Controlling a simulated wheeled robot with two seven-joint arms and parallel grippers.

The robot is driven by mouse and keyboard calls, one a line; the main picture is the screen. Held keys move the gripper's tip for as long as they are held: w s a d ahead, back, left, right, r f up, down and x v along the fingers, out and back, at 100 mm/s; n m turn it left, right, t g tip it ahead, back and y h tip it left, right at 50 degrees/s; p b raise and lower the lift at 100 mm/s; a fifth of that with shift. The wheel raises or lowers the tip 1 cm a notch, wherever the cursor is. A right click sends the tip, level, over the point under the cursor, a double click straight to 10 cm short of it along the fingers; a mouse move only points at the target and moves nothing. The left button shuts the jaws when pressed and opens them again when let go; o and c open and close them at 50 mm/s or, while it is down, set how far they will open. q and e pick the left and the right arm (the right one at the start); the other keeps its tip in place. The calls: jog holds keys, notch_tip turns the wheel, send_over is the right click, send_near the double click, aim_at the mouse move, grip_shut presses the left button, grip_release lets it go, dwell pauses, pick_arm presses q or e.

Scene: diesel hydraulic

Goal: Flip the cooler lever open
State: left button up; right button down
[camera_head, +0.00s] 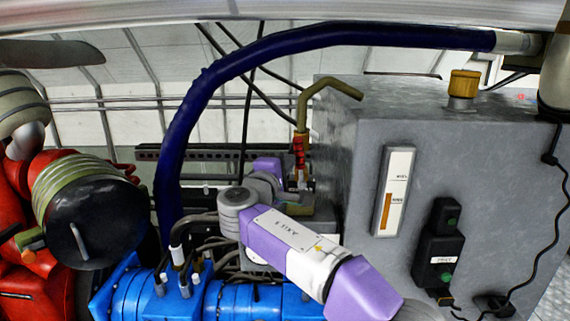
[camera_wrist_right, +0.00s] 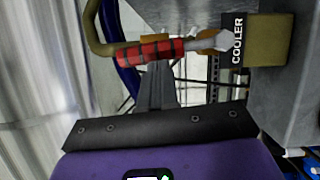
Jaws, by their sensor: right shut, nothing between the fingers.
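The cooler lever has a red, dark-banded handle (camera_wrist_right: 150,52) on a silver stem beside the black COOLER label (camera_wrist_right: 237,40). The handle also shows upright in the head view (camera_head: 299,152), close to the left side of the grey tank. My right gripper (camera_wrist_right: 158,70) is shut and empty, with its grey fingertips right at the handle's edge. I cannot tell whether they touch it. In the head view my right arm's purple and white links come up from below, and the fingers are not clear there. My left gripper is not in view.
The grey tank (camera_head: 455,150) fills the right side, with a gauge (camera_head: 393,192) and switch box (camera_head: 440,250). A bent brass pipe (camera_head: 325,88) rises above the lever. A thick blue hose (camera_head: 185,125) arches over at left. Blue hydraulic machinery (camera_head: 240,300) lies below.

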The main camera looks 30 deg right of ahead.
jog(key=shift+s+d+r+m+b, duration=0.2)
jog(key=shift+d+m+b, duration=0.1)
jog(key=shift+d+m, duration=0.1)
jog(key=shift+s+d+r+m+b, duration=0.1)
jog(key=shift+s+d+m+b, duration=0.15)
jog(key=shift+d+m, duration=0.15)
jog(key=s+a+b, duration=0.2)
jog(key=s+a, duration=0.3)
jog(key=a, duration=0.7)
jog(key=shift+a, duration=0.35)
